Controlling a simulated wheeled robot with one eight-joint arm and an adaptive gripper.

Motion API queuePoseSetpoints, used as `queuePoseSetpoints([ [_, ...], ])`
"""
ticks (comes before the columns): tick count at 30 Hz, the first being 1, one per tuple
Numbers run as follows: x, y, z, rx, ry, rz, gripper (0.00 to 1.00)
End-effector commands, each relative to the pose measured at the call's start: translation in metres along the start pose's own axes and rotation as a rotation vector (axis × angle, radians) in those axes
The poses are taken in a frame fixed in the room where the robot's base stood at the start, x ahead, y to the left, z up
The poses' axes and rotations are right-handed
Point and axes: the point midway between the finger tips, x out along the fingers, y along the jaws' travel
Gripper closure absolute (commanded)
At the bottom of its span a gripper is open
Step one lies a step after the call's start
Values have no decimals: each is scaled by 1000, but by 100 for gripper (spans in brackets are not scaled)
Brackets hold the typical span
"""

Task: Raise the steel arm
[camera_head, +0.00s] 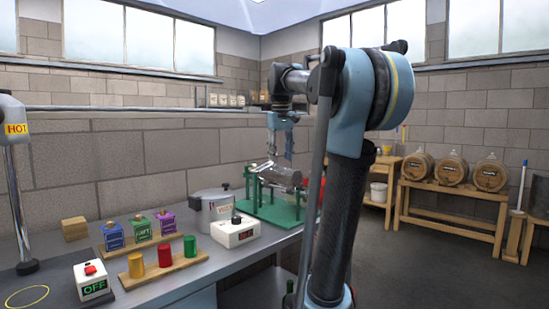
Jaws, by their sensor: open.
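A green stand (262,208) with upright posts is on the bench, right of the middle of the bench top. A shiny steel piece (287,176) lies across it, roughly level and slightly tilted. I take this to be the steel arm, but its hinge and ends are too small to tell apart. My gripper (280,155) points down just above the steel piece, with its fingers apart. I cannot tell whether a finger touches it. My own arm hides what is right of the stand, where only a bit of red shows.
A steel pot (213,207) and a white box with a black knob (236,231) stand left of the stand. Coloured blocks and cylinders on wooden racks (166,268) and a switch box (92,280) are nearer. Barrels (452,171) rest on a far wooden bench; open floor lies before it.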

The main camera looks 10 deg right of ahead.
Motion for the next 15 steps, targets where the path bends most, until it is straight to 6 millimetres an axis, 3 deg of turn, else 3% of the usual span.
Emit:
queuePoseSetpoints([
  [6,-53,16,-63,-54,-22,3,57],
  [15,-105,34,-136,-126,-53,6,57],
])
